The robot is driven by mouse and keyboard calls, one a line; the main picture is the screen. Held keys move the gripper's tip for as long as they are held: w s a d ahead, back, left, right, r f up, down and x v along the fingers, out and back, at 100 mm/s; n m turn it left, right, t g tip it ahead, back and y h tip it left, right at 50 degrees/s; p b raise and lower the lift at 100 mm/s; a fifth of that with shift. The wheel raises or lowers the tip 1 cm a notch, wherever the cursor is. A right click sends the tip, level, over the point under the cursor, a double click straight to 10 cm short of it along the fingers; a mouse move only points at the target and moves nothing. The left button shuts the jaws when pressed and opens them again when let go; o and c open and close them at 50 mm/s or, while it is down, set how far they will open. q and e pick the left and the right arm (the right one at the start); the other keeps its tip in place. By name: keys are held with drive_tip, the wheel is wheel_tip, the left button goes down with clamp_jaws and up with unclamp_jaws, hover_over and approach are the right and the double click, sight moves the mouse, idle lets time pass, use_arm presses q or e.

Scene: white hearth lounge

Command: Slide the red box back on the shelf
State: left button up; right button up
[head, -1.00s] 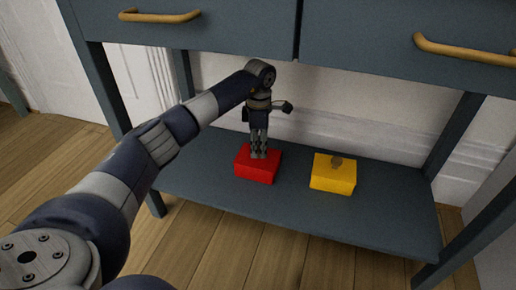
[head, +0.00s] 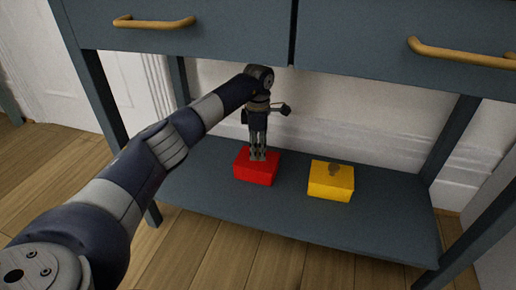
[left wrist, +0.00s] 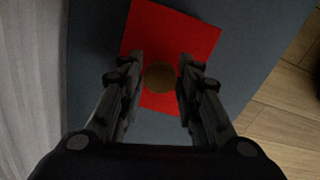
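The red box (head: 257,170) stands on the dark blue-grey lower shelf (head: 305,225), left of its middle. My left gripper (head: 258,157) points straight down onto the red box's top. In the left wrist view its two fingers (left wrist: 160,68) sit on both sides of a round tan knob (left wrist: 160,76) on the red box (left wrist: 175,30). They look shut on this knob, with no clear gap on either side. In the head view the gripper hides the knob. My right gripper is not in view.
A yellow box (head: 330,181) with a brown knob (head: 334,170) stands to the right, with a gap between the boxes. Table legs (head: 455,140) and drawers with brass handles (head: 155,22) frame the space. Bare shelf lies in front, and a white wall behind.

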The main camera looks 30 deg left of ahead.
sight(258, 151)
use_arm(q)
drive_tip(key=shift+o, duration=1.1)
wheel_tip(258, 151, up, 8)
drive_tip(key=shift+f, duration=0.25)
